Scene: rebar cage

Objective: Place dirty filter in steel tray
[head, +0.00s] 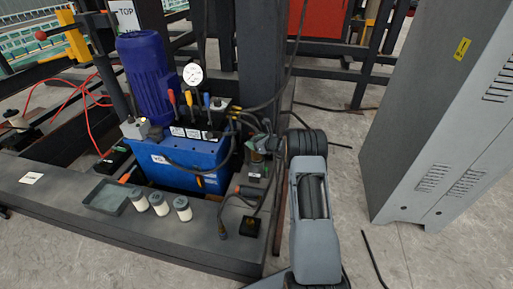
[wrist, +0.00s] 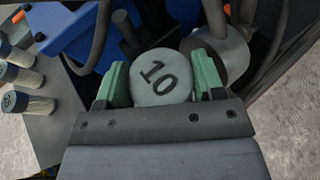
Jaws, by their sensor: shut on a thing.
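My gripper (wrist: 160,82) is shut on a round grey-capped filter (wrist: 161,76) marked "10", with one green finger on each side of the cap. The filter's body below the cap is hidden, and I cannot tell whether it is dirty. A round grey metal part (wrist: 231,58) is just beyond the right finger. The shallow grey tray (head: 106,198) lies on the dark frame at the left, apart from my gripper, and looks empty.
Several white filters with dark caps stand right of the tray, one nearest it (head: 140,200). The blue tank (head: 188,160) carries a motor (head: 147,77), levers and a gauge. Hoses run near my gripper. A grey cabinet (head: 440,120) stands at the right.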

